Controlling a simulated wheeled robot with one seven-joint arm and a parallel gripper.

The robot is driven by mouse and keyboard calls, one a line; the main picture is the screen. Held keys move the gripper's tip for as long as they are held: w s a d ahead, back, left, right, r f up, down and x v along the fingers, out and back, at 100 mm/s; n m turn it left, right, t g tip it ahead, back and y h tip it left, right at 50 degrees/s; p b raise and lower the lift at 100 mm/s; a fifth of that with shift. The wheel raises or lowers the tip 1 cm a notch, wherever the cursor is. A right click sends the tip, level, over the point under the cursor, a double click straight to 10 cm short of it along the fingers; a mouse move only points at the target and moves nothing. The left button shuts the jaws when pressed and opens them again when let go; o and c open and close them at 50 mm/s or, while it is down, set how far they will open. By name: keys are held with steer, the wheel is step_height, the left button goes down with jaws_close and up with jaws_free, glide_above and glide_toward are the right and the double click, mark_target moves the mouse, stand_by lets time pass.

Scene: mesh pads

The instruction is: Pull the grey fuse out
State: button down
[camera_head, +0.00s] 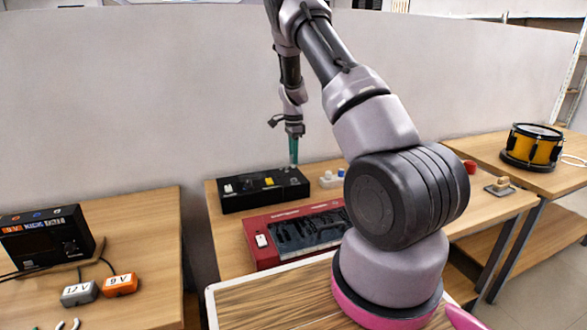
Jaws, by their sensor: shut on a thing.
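A long black box (240,200) stands on the middle table near the wall. A white piece (229,188) and a yellow piece (268,182) sit on its top. My gripper (294,162) points down over the right end of the box, its teal fingers shut. A small pale grey piece at the fingertips appears to be the grey fuse (294,167); it is mostly hidden by the fingers. I cannot tell whether its lower end is still in the box.
A red case (262,241) with dark keys lies in front of the black box. A white block with a blue top (331,179) stands to the right. A grey block (79,293) and an orange block (120,285) lie on the left table. A yellow drum (533,146) stands far right.

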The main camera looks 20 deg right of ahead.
steer(key=shift+r, duration=3.4)
steer(key=shift+r, duration=0.1)
step_height(320, 180, up, 3)
steer(key=shift+f, duration=0.1)
steer(key=shift+d, duration=0.1)
